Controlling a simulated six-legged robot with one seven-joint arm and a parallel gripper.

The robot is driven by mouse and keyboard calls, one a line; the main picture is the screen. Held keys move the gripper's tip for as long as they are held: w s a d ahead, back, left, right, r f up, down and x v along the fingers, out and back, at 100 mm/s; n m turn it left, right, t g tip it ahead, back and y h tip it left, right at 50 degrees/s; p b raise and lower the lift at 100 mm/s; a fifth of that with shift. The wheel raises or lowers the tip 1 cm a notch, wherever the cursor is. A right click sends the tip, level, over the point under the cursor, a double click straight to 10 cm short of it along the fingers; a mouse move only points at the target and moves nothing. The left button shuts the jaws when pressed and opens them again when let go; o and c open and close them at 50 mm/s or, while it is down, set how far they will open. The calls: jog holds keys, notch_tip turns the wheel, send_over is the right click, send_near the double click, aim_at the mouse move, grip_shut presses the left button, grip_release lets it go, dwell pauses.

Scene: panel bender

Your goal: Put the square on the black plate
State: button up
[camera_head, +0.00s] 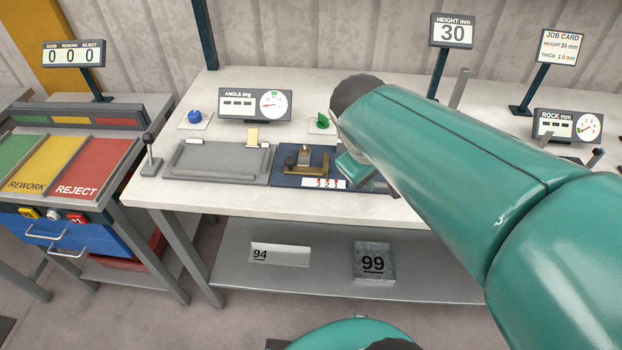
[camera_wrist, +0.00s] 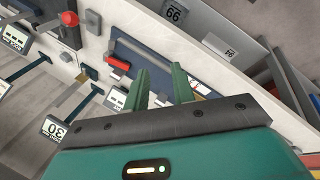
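My gripper (camera_wrist: 160,68) is open in the wrist view, with two green fingers apart and nothing visible between them. It hangs over the bench near a dark blue mat (camera_wrist: 138,52) with a red block (camera_wrist: 118,62) on it. In the head view my arm hides much of the bench's middle. I cannot clearly make out the square; a grey upright bar (camera_head: 460,88) stands behind my arm, its base hidden.
An angle display (camera_head: 254,104), blue knob (camera_head: 194,117) and green knob (camera_head: 321,122) stand behind the plates. A black-knobbed lever (camera_head: 150,152) is at left. Height display (camera_head: 452,32) and rock display (camera_head: 567,126) are at right. Blocks marked 94 (camera_head: 280,254) and 99 (camera_head: 374,263) lie on the lower shelf.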

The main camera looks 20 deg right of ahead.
jog(key=s+a+r+m+t+y, duration=0.1)
jog(key=a+t+y, duration=0.1)
jog(key=a, duration=0.4)
jog(key=s+a+m+t+y, duration=0.1)
jog(key=a+y, duration=0.1)
jog(key=a, duration=0.4)
jog(key=shift+s+a+r+t, duration=0.15)
jog(key=shift+s+r+t, duration=0.25)
jog(key=shift+d+m, duration=0.25)
jog(key=shift+m, duration=0.05)
